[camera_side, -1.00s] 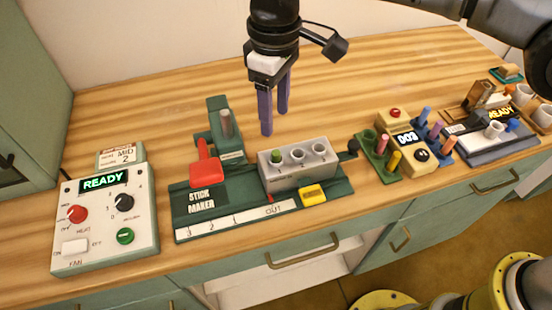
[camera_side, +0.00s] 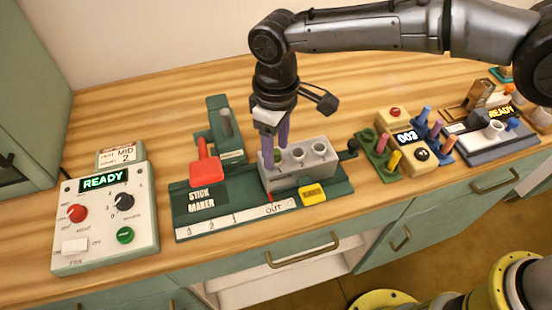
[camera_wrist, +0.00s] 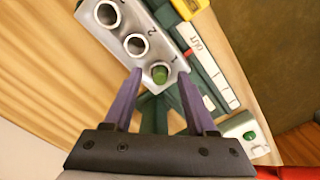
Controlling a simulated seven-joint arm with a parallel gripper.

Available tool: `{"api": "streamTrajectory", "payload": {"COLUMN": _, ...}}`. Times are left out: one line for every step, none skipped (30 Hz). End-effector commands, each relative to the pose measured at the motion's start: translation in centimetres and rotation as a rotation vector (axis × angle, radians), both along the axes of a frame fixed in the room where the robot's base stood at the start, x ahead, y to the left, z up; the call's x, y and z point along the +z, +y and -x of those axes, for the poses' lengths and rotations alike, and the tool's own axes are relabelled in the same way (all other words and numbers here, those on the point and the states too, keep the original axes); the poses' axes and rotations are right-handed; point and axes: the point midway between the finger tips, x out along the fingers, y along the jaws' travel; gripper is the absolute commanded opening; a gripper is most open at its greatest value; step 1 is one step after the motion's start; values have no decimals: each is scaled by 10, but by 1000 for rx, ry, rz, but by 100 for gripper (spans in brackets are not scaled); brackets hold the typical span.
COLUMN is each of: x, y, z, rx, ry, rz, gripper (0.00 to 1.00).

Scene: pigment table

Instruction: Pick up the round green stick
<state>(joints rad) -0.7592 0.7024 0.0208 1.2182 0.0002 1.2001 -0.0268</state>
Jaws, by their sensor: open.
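The round green stick (camera_wrist: 159,74) stands in hole 1 of the grey three-hole block (camera_wrist: 113,45), with its top showing. In the side view only part of the green stick (camera_side: 278,154) shows, between my fingers. My gripper (camera_side: 273,160) is open and pointing down at the left end of the grey block (camera_side: 318,172). In the wrist view my gripper's purple fingers (camera_wrist: 160,72) are spread on either side of the stick, with a gap to each side. Whether a finger touches the block is unclear.
The block sits on the green stick maker (camera_side: 215,218), with a red lever (camera_side: 205,170) to its left and a yellow button (camera_side: 312,193) in front. A white READY panel (camera_side: 104,220) is far left. Racks of coloured sticks (camera_side: 378,155) stand right. Bare wood lies behind.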

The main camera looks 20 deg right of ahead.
Motion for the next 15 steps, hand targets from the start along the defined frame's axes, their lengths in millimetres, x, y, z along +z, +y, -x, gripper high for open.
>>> {"api": "streamTrajectory", "payload": {"x": 0, "y": 0, "z": 0, "rx": 0, "ry": 0, "rz": 0, "gripper": 57}}
{"api": "streamTrajectory", "payload": {"x": 0, "y": 0, "z": 0, "rx": 0, "ry": 0, "rz": 0, "gripper": 51}}
{"api": "streamTrajectory", "payload": {"x": 0, "y": 0, "z": 0, "rx": 0, "ry": 0, "rz": 0, "gripper": 44}}
{"api": "streamTrajectory", "payload": {"x": 0, "y": 0, "z": 0, "rx": 0, "ry": 0, "rz": 0, "gripper": 39}}
{"api": "streamTrajectory", "payload": {"x": 0, "y": 0, "z": 0, "rx": 0, "ry": 0, "rz": 0, "gripper": 33}}
{"api": "streamTrajectory", "payload": {"x": 0, "y": 0, "z": 0, "rx": 0, "ry": 0, "rz": 0, "gripper": 26}}
{"api": "streamTrajectory", "payload": {"x": 0, "y": 0, "z": 0, "rx": 0, "ry": 0, "rz": 0, "gripper": 21}}
{"api": "streamTrajectory", "payload": {"x": 0, "y": 0, "z": 0, "rx": 0, "ry": 0, "rz": 0, "gripper": 15}}
{"api": "streamTrajectory", "payload": {"x": 0, "y": 0, "z": 0, "rx": 0, "ry": 0, "rz": 0, "gripper": 8}}
{"api": "streamTrajectory", "payload": {"x": 0, "y": 0, "z": 0, "rx": 0, "ry": 0, "rz": 0, "gripper": 3}}
{"api": "streamTrajectory", "payload": {"x": 0, "y": 0, "z": 0, "rx": 0, "ry": 0, "rz": 0, "gripper": 0}}
{"api": "streamTrajectory", "payload": {"x": 0, "y": 0, "z": 0, "rx": 0, "ry": 0, "rz": 0, "gripper": 0}}
{"api": "streamTrajectory", "payload": {"x": 0, "y": 0, "z": 0, "rx": 0, "ry": 0, "rz": 0, "gripper": 0}}
{"api": "streamTrajectory", "payload": {"x": 0, "y": 0, "z": 0, "rx": 0, "ry": 0, "rz": 0, "gripper": 0}}
{"api": "streamTrajectory", "payload": {"x": 0, "y": 0, "z": 0, "rx": 0, "ry": 0, "rz": 0, "gripper": 0}}
